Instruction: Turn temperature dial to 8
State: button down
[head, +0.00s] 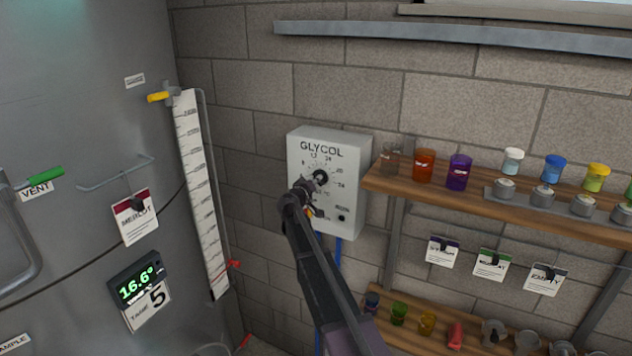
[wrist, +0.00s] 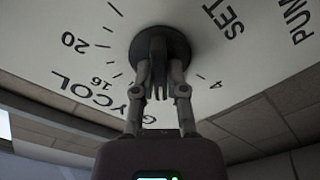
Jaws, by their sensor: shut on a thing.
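The temperature dial (head: 321,177) is a dark round knob on the white box marked GLYCOL (head: 352,148), fixed to the block wall. In the wrist view the dial (wrist: 182,42) is seen close up and upside down, with 20, 16 and 4 readable around it. The 8 is hidden there behind my gripper. My gripper (wrist: 159,80) is shut on the dial's raised grip, one finger on each side. In the head view my gripper (head: 311,185) covers the dial's lower left. I cannot tell which number the dial points to.
A wooden shelf (head: 410,187) with coloured jars stands close right of the box, and a lower shelf (head: 470,338) below it. At left is a steel tank (head: 75,100) with a display (head: 136,281) reading 16.6°. Bare wall lies between tank and box.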

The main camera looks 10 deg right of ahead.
jog(key=shift+w+n, duration=0.1)
jog(key=shift+n, duration=1.5)
jog(key=c, duration=0.7)
grip_release()
jog(key=shift+a, duration=0.1)
jog(key=v, duration=1.2)
jog(key=shift+f, duration=0.1)
